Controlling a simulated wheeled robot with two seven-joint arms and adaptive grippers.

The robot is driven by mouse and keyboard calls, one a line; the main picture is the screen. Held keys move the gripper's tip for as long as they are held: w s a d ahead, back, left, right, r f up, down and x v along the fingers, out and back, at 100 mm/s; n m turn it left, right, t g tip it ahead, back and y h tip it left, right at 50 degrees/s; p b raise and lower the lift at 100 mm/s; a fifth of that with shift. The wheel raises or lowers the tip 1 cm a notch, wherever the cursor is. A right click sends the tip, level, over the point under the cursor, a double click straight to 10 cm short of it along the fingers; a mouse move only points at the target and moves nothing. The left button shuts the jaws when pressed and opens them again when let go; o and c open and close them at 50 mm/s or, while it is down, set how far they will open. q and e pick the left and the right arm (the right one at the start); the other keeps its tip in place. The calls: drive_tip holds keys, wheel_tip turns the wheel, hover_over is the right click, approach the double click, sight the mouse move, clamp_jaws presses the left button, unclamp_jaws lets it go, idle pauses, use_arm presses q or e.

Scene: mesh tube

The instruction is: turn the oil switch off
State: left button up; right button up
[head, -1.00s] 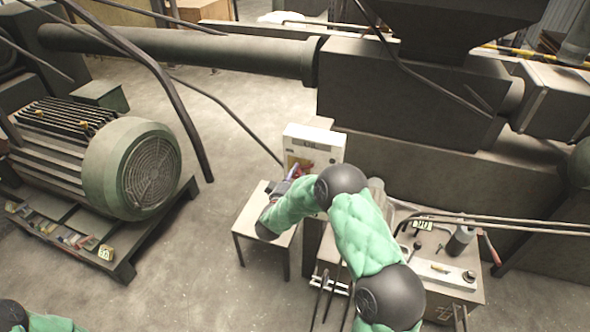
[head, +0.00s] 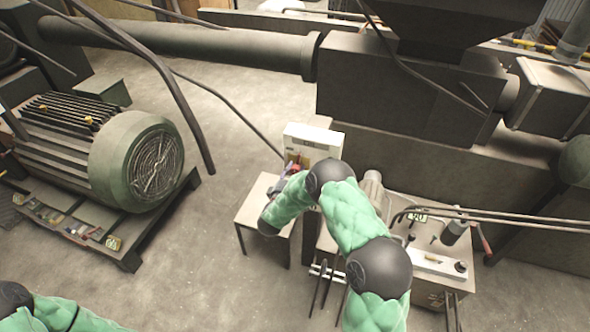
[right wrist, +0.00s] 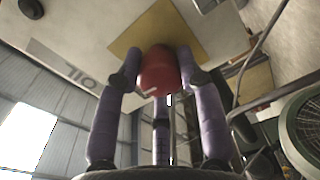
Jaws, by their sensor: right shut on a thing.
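The oil switch is a red knob (right wrist: 158,72) on a yellow plate (right wrist: 128,38). The plate is on the front of a white box (head: 318,137), whose face with its upside-down OIL label (right wrist: 62,62) fills much of the right wrist view. My right gripper (right wrist: 160,78) has its purple fingers closed around the knob, touching its sides. In the head view my right gripper (head: 290,172) is at the box front, partly hidden by my green forearm. The knob's pointing direction is hard to tell. My left gripper is out of view; only my left arm shows, lower left.
A small grey table (head: 250,212) stands just below the box. A bench (head: 443,284) with hoses and a bottle (head: 455,232) is at right. A large motor (head: 135,160) is at left, with a dark slanting bar (head: 165,85) beside it. The floor between is clear.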

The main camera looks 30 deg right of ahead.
drive_tip(key=shift+w+r+n, duration=0.1)
drive_tip(key=shift+n, duration=0.6)
drive_tip(key=shift+p, duration=0.3)
drive_tip(key=o, duration=1.2)
drive_tip(key=shift+a, duration=0.1)
drive_tip(key=shift+c, duration=0.2)
drive_tip(key=v, duration=1.2)
